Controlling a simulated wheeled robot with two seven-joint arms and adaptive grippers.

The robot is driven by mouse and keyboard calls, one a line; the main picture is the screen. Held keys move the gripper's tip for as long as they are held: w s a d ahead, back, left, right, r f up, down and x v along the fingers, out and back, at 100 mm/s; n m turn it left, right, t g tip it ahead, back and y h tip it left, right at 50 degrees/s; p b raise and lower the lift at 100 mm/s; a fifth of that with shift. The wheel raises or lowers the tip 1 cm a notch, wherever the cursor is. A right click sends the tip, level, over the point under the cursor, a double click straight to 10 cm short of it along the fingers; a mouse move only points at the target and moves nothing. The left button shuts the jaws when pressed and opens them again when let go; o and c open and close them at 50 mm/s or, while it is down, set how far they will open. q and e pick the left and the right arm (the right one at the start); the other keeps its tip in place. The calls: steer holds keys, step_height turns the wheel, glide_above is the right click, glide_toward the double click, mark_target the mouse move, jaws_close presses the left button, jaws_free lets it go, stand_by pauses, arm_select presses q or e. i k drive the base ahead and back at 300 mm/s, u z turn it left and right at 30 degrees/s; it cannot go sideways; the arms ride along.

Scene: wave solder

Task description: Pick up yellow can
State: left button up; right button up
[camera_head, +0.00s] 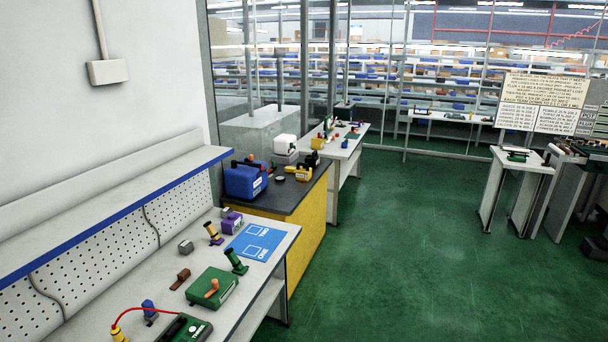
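I cannot clearly make out a yellow can. Several small items with yellow show. A yellow item with a red cord (118,334) is cut off by the bottom edge, on the white bench (270,280). An upright dark item with yellow-orange parts (213,233) stands farther back on that bench, left of a blue mat. A low yellow object (298,174) lies on the dark top of a yellow cabinet (310,232). Neither of my grippers is in view.
A green box (211,288), a dark green upright item (236,262) and a blue mat (256,242) lie on the bench. A blue case (244,180) stands on the cabinet. Wide green floor (420,250) is open to the right, with a small white table (520,160) beyond.

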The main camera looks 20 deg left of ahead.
mark_target(303, 174)
steer(key=z, duration=0.15)
steer(key=i, duration=1.4)
steer(key=z, duration=0.15)
steer(key=i, duration=3.9)
steer(key=u, duration=0.4)
steer(key=i, duration=1.75)
steer(key=u, duration=1.55)
steer(key=i, duration=1.1)
steer(key=u, duration=1)
